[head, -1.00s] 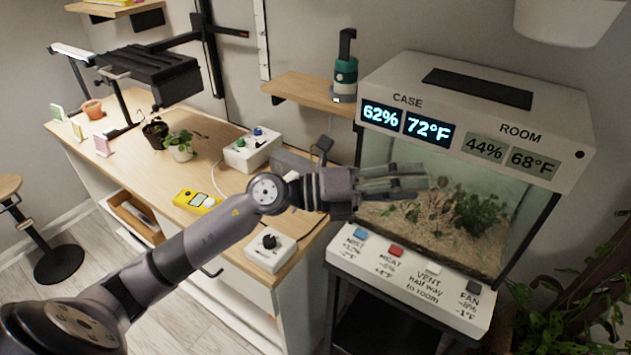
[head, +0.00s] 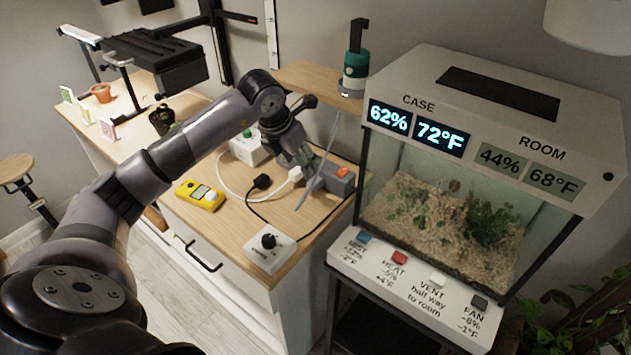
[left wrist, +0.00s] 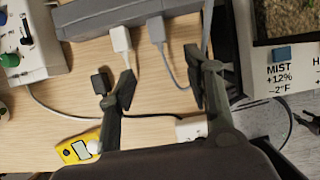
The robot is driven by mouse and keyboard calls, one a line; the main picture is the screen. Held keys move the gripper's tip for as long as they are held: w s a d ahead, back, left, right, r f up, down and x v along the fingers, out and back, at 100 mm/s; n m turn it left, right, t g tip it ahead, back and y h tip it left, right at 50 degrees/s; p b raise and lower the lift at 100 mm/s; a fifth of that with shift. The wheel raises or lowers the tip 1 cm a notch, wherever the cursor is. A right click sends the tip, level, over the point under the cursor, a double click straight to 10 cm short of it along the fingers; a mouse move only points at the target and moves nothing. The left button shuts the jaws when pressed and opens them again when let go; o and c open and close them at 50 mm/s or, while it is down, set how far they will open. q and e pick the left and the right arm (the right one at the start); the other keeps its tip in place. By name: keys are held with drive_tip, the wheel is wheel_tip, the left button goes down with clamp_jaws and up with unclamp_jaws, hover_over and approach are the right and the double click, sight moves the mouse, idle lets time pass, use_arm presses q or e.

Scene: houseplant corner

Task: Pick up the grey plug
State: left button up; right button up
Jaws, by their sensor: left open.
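The grey plug (left wrist: 156,30) sits at the near edge of the grey power strip (left wrist: 90,15) in the left wrist view, right of a white plug (left wrist: 121,40). Its grey cord runs down between my fingers toward the right one. My left gripper (left wrist: 160,82) is open and empty, its fingertips apart on either side of the cord, short of the plug in the picture. In the head view my left gripper (head: 302,158) is over the power strip (head: 338,182) and partly hides that area; the grey plug is hard to make out there. My right gripper is not in view.
A black plug (head: 262,181) lies loose on the table by the white plug (head: 295,175). A yellow meter (head: 200,194), a white dial box (head: 270,249) and a white box with knobs (head: 248,150) are around. The glass case (head: 440,200) stands close on the right.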

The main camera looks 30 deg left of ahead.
use_arm(q)
hover_over(310, 185)
drive_tip(key=s, duration=0.2)
wheel_tip(310, 185, down, 6)
drive_tip(key=shift+s+f+p, duration=0.1)
drive_tip(key=shift+p, duration=0.35)
drive_tip(key=p+x, duration=0.1)
drive_tip(key=x, duration=0.3)
drive_tip(key=shift+f, duration=0.65)
drive_tip(key=shift+c, duration=0.3)
clamp_jaws()
